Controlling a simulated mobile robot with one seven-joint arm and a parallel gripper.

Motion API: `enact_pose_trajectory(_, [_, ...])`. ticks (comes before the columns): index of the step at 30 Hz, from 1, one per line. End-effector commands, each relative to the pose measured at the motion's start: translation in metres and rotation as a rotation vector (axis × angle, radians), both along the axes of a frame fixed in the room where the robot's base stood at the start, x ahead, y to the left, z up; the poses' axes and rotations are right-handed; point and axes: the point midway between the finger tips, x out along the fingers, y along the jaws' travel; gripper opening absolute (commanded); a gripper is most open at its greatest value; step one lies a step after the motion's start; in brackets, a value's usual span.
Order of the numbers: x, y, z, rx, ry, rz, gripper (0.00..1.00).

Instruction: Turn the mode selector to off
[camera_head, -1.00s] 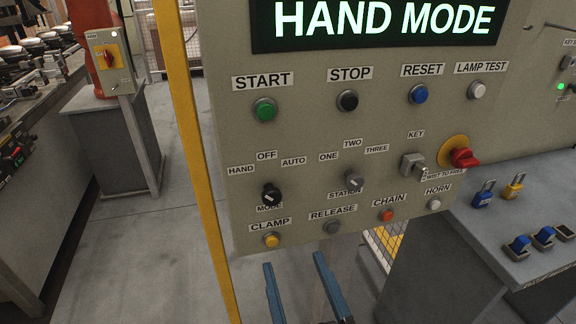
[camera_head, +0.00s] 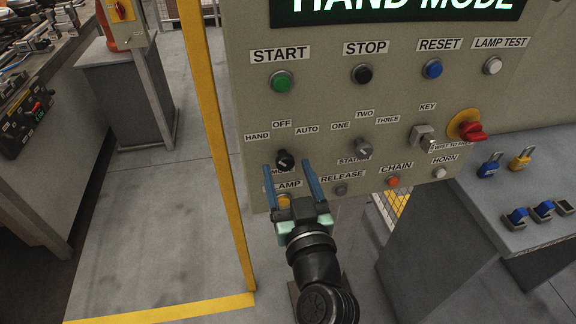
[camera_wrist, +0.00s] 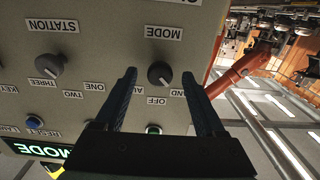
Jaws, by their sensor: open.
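The mode selector (camera_head: 285,160) is a black knob with a white pointer line on the grey control panel. Labels HAND, OFF and AUTO sit above it. The pointer leans to the upper left, toward HAND. My gripper (camera_head: 288,167) is open and empty, with blue fingers raised in front of the panel. In the wrist view, where the panel appears upside down, the selector (camera_wrist: 160,73) lies between the fingertips (camera_wrist: 159,74), with gaps on both sides. I cannot tell how far the tips are from the panel.
The display (camera_head: 400,8) reads HAND MODE. The station selector (camera_head: 363,147) is right of the mode selector, and the yellow clamp button (camera_head: 284,201) is just below it. A yellow post (camera_head: 212,130) stands left of the panel.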

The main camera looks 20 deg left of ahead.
Motion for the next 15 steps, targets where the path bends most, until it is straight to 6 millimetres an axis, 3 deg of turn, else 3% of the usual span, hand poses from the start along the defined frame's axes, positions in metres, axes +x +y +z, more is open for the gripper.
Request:
enact_pose_trajectory(11, [0.0051,0.0037,-0.0001,-0.001,-0.001,0.000,0.72])
enact_pose_trajectory(15, [0.0049,0.0036,0.0000,-0.001,-0.001,0.000,0.48])
